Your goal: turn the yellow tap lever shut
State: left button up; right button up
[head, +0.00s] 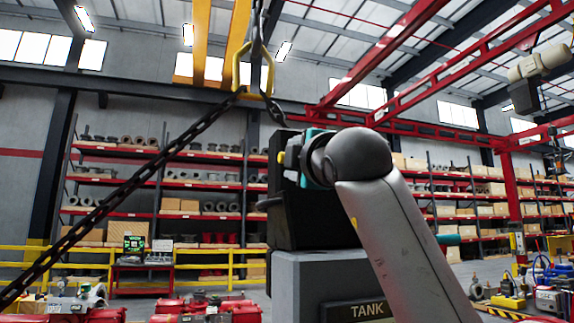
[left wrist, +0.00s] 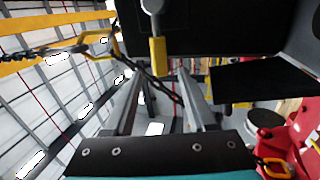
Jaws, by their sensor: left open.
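The yellow tap lever (left wrist: 157,50) shows in the left wrist view as a yellow end on a pale rounded stem, in front of a black box (left wrist: 215,28). My left gripper (left wrist: 160,78) is open and empty; the lever's yellow end is at its fingertips, in line with the gap. I cannot tell if they touch. In the head view a small yellow tip (head: 281,157) shows just left of my gripper (head: 291,156), beside the black box (head: 312,222). My arm hides most of the lever and the fingertips there. My right gripper is not in view.
A heavy chain (head: 140,168) with a yellow hook (head: 256,75) hangs left of the box. The box stands on a grey base (head: 300,290) marked TANK. A black plate (left wrist: 262,80) juts out right of my fingers. Yellow railings (head: 205,266) and shelves stand behind.

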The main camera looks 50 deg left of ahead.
pick_arm(q)
jog(key=b+v, duration=0.2)
jog(key=v, duration=0.7)
jog(key=shift+d, duration=0.4)
jog(key=shift+s+f, duration=0.1)
